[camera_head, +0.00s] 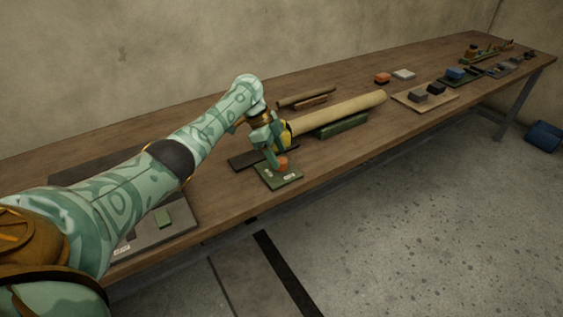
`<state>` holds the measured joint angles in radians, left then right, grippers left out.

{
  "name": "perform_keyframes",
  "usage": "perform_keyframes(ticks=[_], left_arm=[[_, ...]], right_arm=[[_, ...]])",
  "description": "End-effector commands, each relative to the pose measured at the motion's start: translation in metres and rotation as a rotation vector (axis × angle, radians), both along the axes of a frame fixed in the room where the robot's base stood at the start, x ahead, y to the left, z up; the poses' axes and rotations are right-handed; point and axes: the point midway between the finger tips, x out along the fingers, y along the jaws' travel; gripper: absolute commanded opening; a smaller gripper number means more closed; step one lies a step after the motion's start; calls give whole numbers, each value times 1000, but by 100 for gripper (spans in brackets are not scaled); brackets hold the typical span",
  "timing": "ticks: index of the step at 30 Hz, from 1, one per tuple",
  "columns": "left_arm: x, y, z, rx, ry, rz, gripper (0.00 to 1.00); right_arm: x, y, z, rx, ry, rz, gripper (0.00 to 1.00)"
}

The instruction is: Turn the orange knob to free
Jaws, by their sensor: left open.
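The orange knob (282,161) stands on a small green plate (280,180) near the front edge of the table. The plate carries small pale labels, too small to read. My left gripper (276,153) is right at the knob, pointing down, with its fingers open. A finger hides part of the knob, and I cannot tell whether it touches. The knob's exact setting cannot be read. My right gripper is not in view.
A long tan roll (340,111) lies behind the knob, with a green block (343,126) in front of it. A board with grey and black blocks (419,96) lies farther right. The table (240,200) is bare beside the plate. A blue bin (544,136) stands on the floor.

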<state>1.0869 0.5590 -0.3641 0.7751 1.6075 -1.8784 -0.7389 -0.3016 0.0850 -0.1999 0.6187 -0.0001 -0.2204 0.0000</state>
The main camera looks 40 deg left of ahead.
Motion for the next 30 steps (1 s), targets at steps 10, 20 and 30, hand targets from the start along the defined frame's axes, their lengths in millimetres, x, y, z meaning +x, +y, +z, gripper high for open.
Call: perform_keyframes(ticks=[10, 20, 30], left_arm=[[3, -8, -18, -1, -1, 0, 57], [3, -7, -18, -1, -1, 0, 12], [3, -7, -15, 0, -3, 35, 12]], right_arm=[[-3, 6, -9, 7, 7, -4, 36], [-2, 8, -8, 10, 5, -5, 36], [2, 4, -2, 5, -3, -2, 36]])
